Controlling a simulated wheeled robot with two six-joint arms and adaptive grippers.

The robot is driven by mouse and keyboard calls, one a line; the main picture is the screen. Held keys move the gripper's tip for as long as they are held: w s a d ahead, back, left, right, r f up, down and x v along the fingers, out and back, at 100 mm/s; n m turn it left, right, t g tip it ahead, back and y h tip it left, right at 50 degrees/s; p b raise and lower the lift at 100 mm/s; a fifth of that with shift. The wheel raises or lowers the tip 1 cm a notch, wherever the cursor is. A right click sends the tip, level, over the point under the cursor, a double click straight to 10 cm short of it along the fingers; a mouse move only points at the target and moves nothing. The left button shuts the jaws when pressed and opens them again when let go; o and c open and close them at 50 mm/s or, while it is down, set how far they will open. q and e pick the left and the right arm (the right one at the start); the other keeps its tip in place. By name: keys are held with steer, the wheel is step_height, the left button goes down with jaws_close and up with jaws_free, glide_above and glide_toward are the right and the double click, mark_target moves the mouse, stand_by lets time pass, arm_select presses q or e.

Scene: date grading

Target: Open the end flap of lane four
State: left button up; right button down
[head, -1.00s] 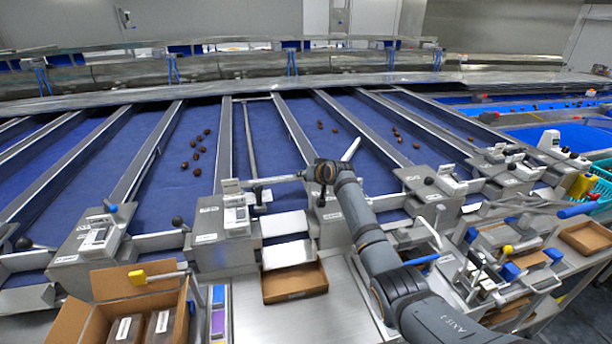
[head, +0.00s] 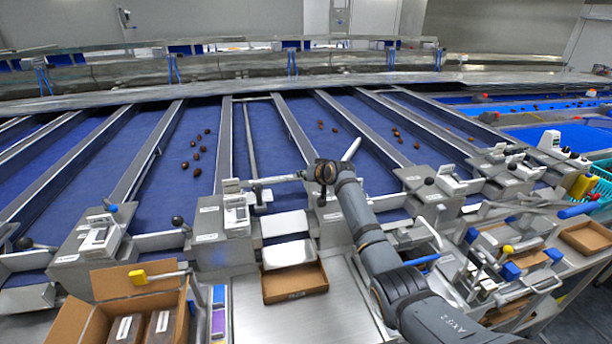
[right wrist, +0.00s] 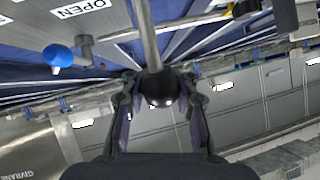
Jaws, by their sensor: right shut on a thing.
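In the right wrist view my right gripper (right wrist: 160,103) is shut on a black ball knob (right wrist: 163,88). The knob sits on a metal lever rod (right wrist: 148,38) that runs up out of the picture. In the head view my right arm reaches in from the lower right, and its dark end is over the grey gate boxes along the lane ends. The fingers are too small to make out there. Pale plates (head: 285,224) lie at the end of the lane left of that dark end. A label reading OPEN (right wrist: 84,8) shows in the wrist view. My left gripper is not in view.
Blue lanes (head: 185,190) with metal dividers slope toward me, several carrying dates. A shallow brown tray (head: 297,285) stands below the pale plates. An open carton (head: 85,328) is at lower left. Levers and blue handles (head: 510,271) crowd the right side.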

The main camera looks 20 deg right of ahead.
steer(key=shift+s+f, duration=0.15)
steer(key=shift+f, duration=0.35)
steer(key=c, duration=1.6)
jaws_free()
steer(key=o, duration=0.6)
steer(key=shift+d+r, duration=0.1)
steer(key=shift+d, duration=0.1)
steer(key=shift+a+r, duration=0.1)
steer(key=shift+r, duration=0.05)
steer(key=v, duration=1.1)
steer(key=shift+s+r, duration=0.25)
steer(key=shift+r, duration=0.05)
